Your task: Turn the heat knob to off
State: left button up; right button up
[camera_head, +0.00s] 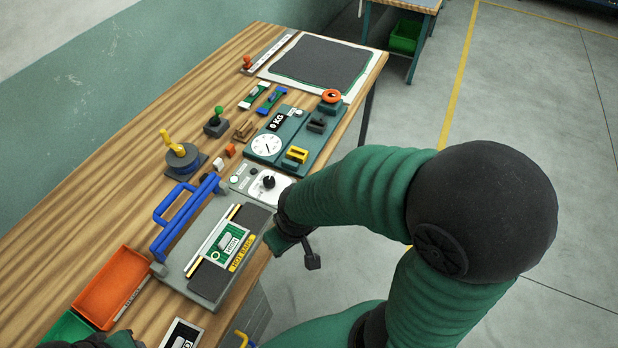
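The heat knob appears to be the round black knob (268,182) on a pale control panel (284,189) at the table's right edge. Its pointer setting is too small to read. The panel adjoins a grey sealing machine (208,280) with a blue handle and a yellow "HOT BARS" label. My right gripper (296,252) hangs just below and right of the panel, by the table edge, apart from the knob. I cannot see clearly whether its fingers are open. What seems to be my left gripper (112,341) is mostly cut off at the bottom left.
A green scale-like unit (267,145) with a dial stands behind the panel. A blue-grey base with a yellow lever (178,155) is left of it. An orange tray (109,285) lies front left. Bare wood is clear on the left; open floor is to the right.

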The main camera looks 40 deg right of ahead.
aim_at(269, 182)
jog(key=z, duration=0.9)
jog(key=i+l+u, duration=0.1)
jog(key=l+u, duration=0.25)
jog(key=i+l+u, duration=0.1)
jog(key=u, duration=0.25)
jog(key=l+u, duration=0.35)
jog(key=l, duration=0.1)
